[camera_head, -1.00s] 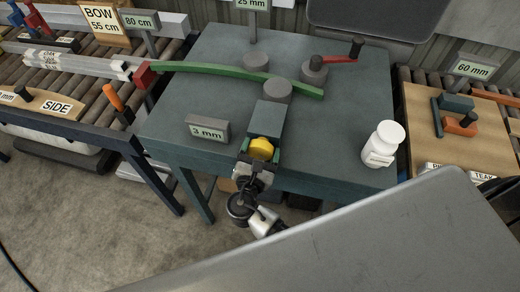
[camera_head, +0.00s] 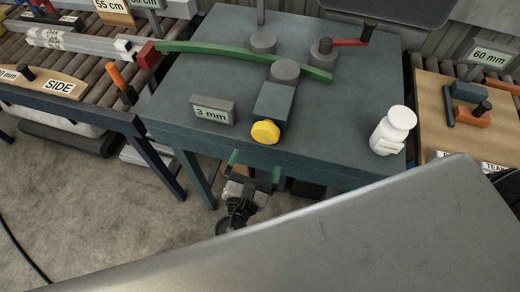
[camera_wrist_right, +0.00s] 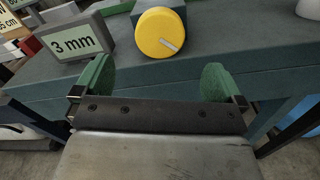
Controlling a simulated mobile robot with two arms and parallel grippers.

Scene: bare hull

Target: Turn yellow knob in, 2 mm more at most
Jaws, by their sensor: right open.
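The yellow knob (camera_head: 265,132) is a round disc on the front end of a dark block (camera_head: 274,102) near the table's front edge. In the right wrist view the knob (camera_wrist_right: 160,33) shows a pale pointer mark slanting toward its lower right. My right gripper (camera_head: 254,167) is in front of the table edge, below and apart from the knob. In the right wrist view its two green fingers (camera_wrist_right: 157,82) are wide apart with nothing between them. A sign (camera_head: 213,110) reading "3 mm" stands left of the knob. My left gripper is out of view.
A green curved bar (camera_head: 215,52) passes between grey rollers (camera_head: 285,71) on the table (camera_head: 350,100). A crank with a red arm (camera_head: 345,43) stands behind. A white bottle (camera_head: 393,131) stands at the right front. A grey panel (camera_head: 350,230) fills the foreground.

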